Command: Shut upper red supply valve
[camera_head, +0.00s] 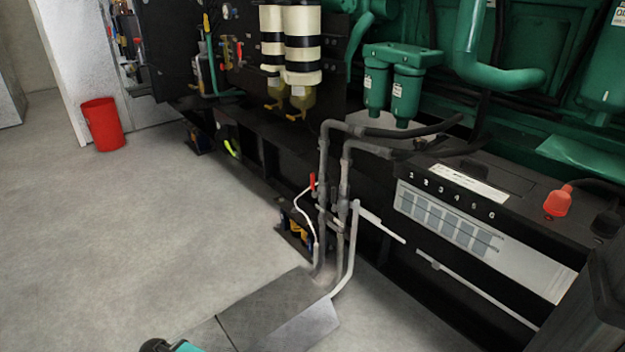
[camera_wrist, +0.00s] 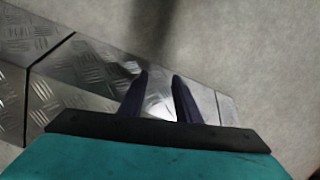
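A small red valve handle (camera_head: 312,181) stands upright on the grey pipes (camera_head: 323,190) in front of the green engine, near the middle of the head view. A thin white hose curves down beside it. Below it a pale bar (camera_head: 380,222) sticks out to the right from the pipes. My gripper (camera_wrist: 160,88) shows in the wrist view with its two dark fingers apart and nothing between them. It points down at metal floor plates, and no valve shows in that view. In the head view only a teal and black piece of my arm shows at the bottom edge, well apart from the valve.
Checker-plate floor covers (camera_head: 275,318) lie below the pipes. A black battery (camera_head: 480,190) with a red terminal cap (camera_head: 558,203) stands at right. A red bucket (camera_head: 102,124) stands at the far left. The concrete floor (camera_head: 150,230) at left is clear.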

